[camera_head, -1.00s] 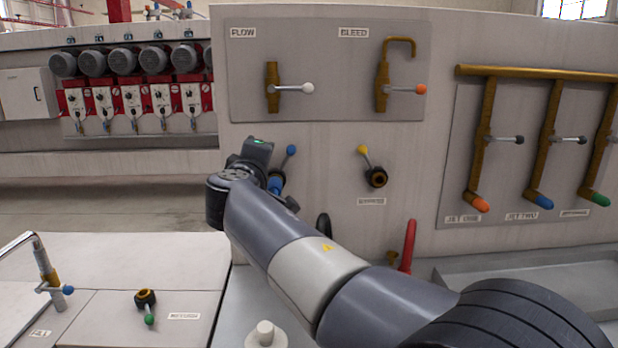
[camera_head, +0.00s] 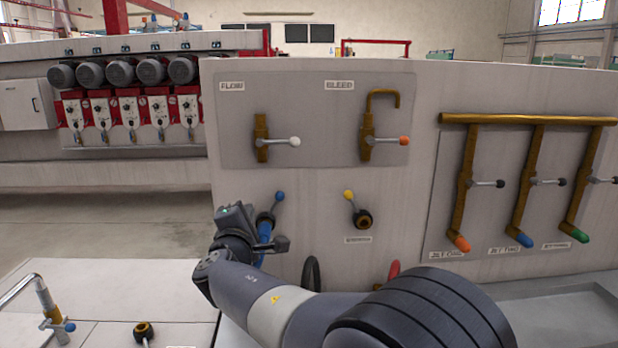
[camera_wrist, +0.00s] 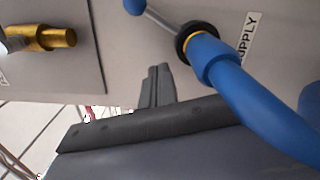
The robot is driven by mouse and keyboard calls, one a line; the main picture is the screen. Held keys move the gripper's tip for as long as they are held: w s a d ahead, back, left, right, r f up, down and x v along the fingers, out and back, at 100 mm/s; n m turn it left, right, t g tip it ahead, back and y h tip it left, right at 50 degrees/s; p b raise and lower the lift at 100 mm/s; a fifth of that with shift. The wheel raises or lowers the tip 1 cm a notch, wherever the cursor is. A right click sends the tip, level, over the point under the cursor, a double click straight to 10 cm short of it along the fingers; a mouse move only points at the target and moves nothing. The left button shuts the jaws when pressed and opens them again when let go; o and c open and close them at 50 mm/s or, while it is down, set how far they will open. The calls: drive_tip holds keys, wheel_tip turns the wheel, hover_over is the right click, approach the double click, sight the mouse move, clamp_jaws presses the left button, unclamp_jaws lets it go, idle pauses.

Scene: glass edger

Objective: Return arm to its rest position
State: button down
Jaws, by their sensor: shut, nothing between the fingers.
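My arm reaches from the lower right of the head view toward the front panel (camera_head: 300,185). My gripper (camera_head: 284,243) points right, in front of the panel and below the blue-tipped lever (camera_head: 279,196). In the wrist view my gripper (camera_wrist: 158,84) has its two dark fingers together with nothing between them. The blue supply hose (camera_wrist: 245,90) and its valve lie to the right of the fingers there, apart from them in the picture. In the head view my wrist partly hides the blue hose (camera_head: 264,232).
The yellow-tipped valve (camera_head: 361,217) and a red handle (camera_head: 394,268) are right of my gripper. The FLOW valve (camera_head: 261,140) and BLEED valve (camera_head: 367,142) are above. Brass jet pipes (camera_head: 467,185) stand at the right. A tap (camera_head: 45,300) rises at the lower left.

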drive_tip(key=shift+a+f+n+p, duration=0.15)
drive_tip(key=shift+a+n+p, duration=0.05)
drive_tip(key=shift+n+p, duration=0.5)
drive_tip(key=shift+f+b, duration=0.1)
drive_tip(key=shift+b, duration=0.45)
